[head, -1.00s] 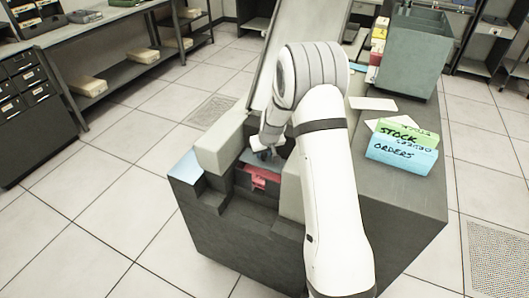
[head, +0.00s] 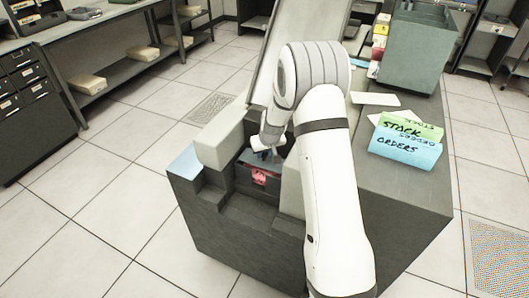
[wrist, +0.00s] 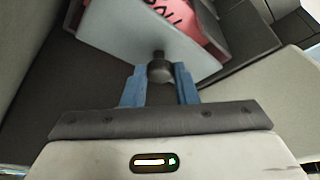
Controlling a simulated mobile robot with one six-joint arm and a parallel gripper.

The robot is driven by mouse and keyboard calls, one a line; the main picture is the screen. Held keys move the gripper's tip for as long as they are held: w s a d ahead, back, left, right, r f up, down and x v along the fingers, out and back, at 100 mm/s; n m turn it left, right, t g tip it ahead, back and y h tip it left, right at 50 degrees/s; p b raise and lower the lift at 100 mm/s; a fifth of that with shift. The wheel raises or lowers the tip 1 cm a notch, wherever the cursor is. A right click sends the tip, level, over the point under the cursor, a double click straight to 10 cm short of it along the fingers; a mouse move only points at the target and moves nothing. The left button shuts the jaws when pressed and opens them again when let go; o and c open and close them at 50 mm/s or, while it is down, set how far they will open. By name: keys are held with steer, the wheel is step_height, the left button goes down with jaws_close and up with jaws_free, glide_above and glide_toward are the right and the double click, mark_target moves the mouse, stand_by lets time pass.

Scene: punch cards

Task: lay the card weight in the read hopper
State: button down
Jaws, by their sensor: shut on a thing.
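The card weight (wrist: 135,35) is a pale grey plate with a dark knob (wrist: 159,72) on it. My gripper (wrist: 160,76) is shut on the knob, with a blue finger on each side. In the head view my gripper (head: 266,148) is down at the read hopper (head: 240,182), a dark recess in the machine. Red cards (head: 262,177) show in the hopper, and their red face with dark lettering (wrist: 185,14) shows beyond the plate in the wrist view. The wrist view does not settle whether the plate touches the cards.
A pale block (head: 218,145) stands left of the hopper. On the machine top to the right are blue and green card boxes (head: 405,152), a loose card (head: 375,99) and a grey bin (head: 420,50). Open tiled floor (head: 130,215) lies to the left.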

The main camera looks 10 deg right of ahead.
mark_target(265, 160)
steer(key=shift+f, duration=0.1)
steer(key=shift+f+b, duration=1.75)
steer(key=shift+b, duration=0.25)
steer(key=c, duration=1.1)
jaws_free()
steer(key=shift+o, duration=0.2)
step_height(265, 160, up, 10)
steer(key=shift+r, duration=0.1)
